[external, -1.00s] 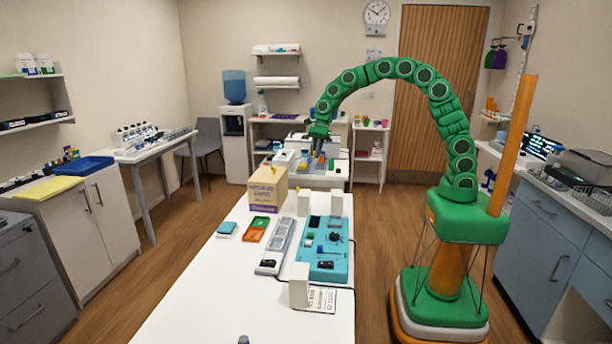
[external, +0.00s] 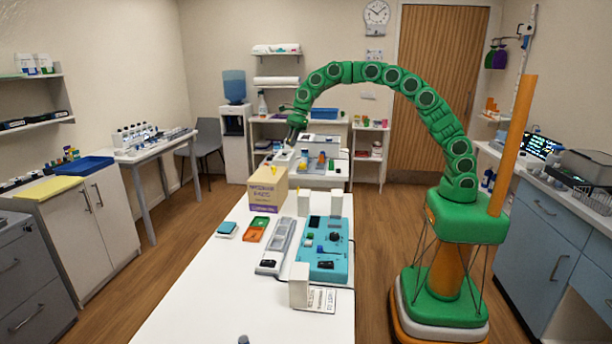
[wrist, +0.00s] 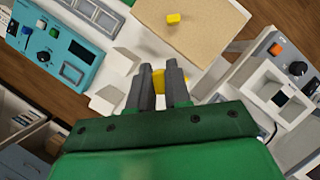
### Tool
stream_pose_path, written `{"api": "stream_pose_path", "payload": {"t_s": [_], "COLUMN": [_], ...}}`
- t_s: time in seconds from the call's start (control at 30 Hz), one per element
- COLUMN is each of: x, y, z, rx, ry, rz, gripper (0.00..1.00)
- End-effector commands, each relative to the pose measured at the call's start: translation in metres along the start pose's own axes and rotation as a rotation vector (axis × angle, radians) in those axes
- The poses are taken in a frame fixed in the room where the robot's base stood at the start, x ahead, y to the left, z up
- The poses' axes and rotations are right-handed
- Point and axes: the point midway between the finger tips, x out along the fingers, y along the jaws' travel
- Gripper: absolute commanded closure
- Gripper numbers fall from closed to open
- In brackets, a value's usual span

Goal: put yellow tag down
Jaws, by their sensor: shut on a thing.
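My gripper (external: 291,140) is raised in the air beyond the cardboard box, at the end of the arched green arm. In the wrist view, its two dark fingers (wrist: 159,70) are shut on a yellow tag (wrist: 158,81), which is partly hidden between them. Another small yellow piece (wrist: 173,19) lies on top of the cardboard box (wrist: 205,28). The box (external: 268,194) stands at the far end of the white table (external: 190,300).
A teal panel (external: 327,265) with knobs, a grey tray unit (external: 273,248) and white upright blocks (external: 299,285) stand on the table. Green and orange trays (external: 252,235) lie left of them. The table's near left part is clear. A grey device (wrist: 295,75) shows in the wrist view.

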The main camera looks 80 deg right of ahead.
Motion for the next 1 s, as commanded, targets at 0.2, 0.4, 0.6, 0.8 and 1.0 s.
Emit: {"api": "stream_pose_path", "payload": {"t_s": [0.2,0.4,0.6,0.8,1.0], "x": [0.016,0.027,0.039,0.06,0.078], "y": [-0.015,-0.027,-0.038,-0.049,-0.059], "z": [0.01,0.021,0.028,0.032,0.036], "rx": [0.0,-0.001,0.0,0.0,-0.001], "ry": [0.0,-0.003,-0.001,0.002,-0.001], "rz": [0.0,-0.004,-0.001,0.001,-0.003], "gripper": [1.0,1.0,1.0,1.0,1.0]}}
